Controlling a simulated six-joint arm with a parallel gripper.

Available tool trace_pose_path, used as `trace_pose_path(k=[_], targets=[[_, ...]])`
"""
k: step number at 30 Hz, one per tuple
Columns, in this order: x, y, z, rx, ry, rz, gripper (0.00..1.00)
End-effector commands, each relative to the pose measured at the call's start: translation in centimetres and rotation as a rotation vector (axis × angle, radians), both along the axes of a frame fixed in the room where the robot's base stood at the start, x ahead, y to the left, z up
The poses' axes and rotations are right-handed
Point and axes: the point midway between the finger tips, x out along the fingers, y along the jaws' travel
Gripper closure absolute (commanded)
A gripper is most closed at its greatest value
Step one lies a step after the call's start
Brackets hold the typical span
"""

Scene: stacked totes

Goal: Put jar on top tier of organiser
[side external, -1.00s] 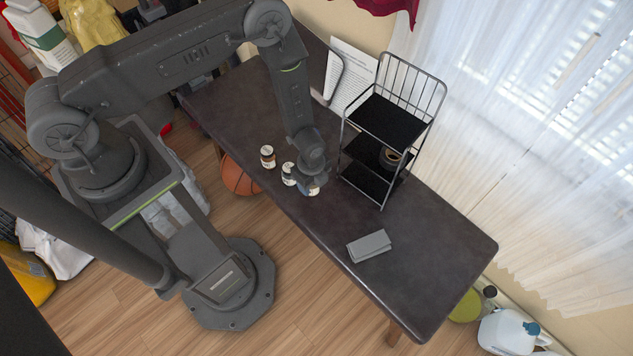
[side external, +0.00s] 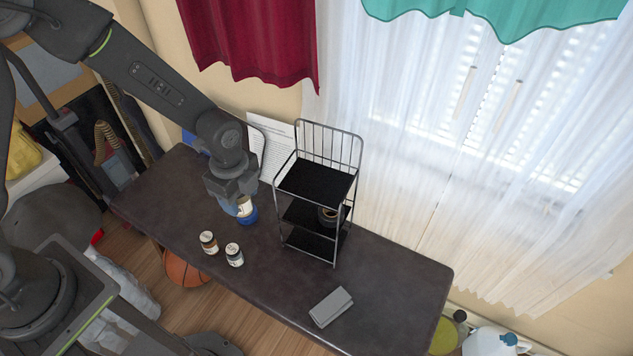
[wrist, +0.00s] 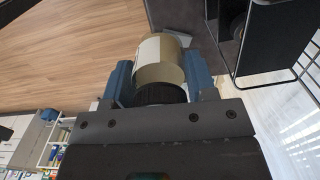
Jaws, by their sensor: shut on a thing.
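A jar with a pale label (side external: 245,205) is held in my gripper (side external: 246,212), whose blue fingers are shut on it, above the table and left of the organiser. In the wrist view, the jar (wrist: 160,60) sits between the fingers, its dark lid toward the gripper. The black wire organiser (side external: 316,181) stands on the table. Its top tier is bare, and a dark round object (side external: 328,215) is on a tier below. The organiser also shows at the upper right of the wrist view (wrist: 272,35).
A grey flat object (side external: 331,307) lies at the front right. A white printed sheet (side external: 272,150) is behind the organiser. A curtained window is beyond.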

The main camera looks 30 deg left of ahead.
Motion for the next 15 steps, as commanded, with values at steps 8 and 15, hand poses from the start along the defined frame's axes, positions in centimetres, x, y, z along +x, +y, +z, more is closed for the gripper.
trace_pose_path(k=[8,15], targets=[[0.1,0.0,6.2,-0.001,-0.005,0.000,0.76],[1.1,0.3,9.6,0.000,-0.001,-0.011,0.76]])
